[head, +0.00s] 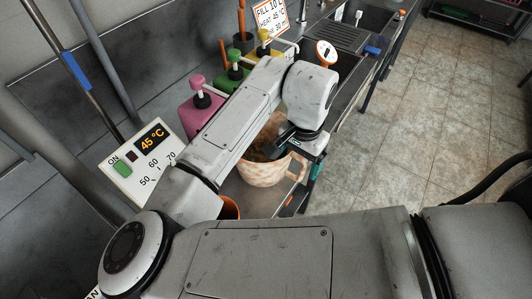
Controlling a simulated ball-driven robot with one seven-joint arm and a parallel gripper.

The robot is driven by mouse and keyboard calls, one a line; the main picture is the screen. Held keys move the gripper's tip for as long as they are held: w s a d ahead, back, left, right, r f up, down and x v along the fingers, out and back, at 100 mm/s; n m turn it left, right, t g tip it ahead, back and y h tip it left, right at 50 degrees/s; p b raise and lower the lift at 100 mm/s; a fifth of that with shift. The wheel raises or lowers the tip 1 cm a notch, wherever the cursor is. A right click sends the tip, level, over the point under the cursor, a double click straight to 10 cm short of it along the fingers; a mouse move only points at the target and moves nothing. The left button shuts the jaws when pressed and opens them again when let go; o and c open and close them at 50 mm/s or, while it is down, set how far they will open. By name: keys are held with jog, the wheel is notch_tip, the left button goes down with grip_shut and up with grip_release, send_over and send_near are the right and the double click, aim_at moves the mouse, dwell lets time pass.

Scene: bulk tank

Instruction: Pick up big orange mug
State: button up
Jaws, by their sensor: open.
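A large pale-orange patterned mug (258,174) stands on the grey counter below my arm, with its handle on its right side. My arm hides part of its rim and left side. My gripper (291,164) is open at the right side of the mug. One dark finger reaches over the mug's opening, and the other is outside, to the right of the handle. I cannot tell whether either finger touches the mug. A plain orange vessel (229,208) shows in part to the lower left of the mug, mostly hidden by my arm.
A heater panel (141,160) reading 45 °C stands at left. Pink (188,117), green (237,75) and yellow (264,50) pump bottles line the back. An orange-rimmed dial (325,53) and a sink (350,35) are farther along. Tiled floor (430,130) lies open at right.

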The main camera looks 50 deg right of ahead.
jog(key=shift+f, duration=1.2)
jog(key=c, duration=1.5)
jog(key=shift+r, duration=0.2)
jog(key=shift+c, duration=0.2)
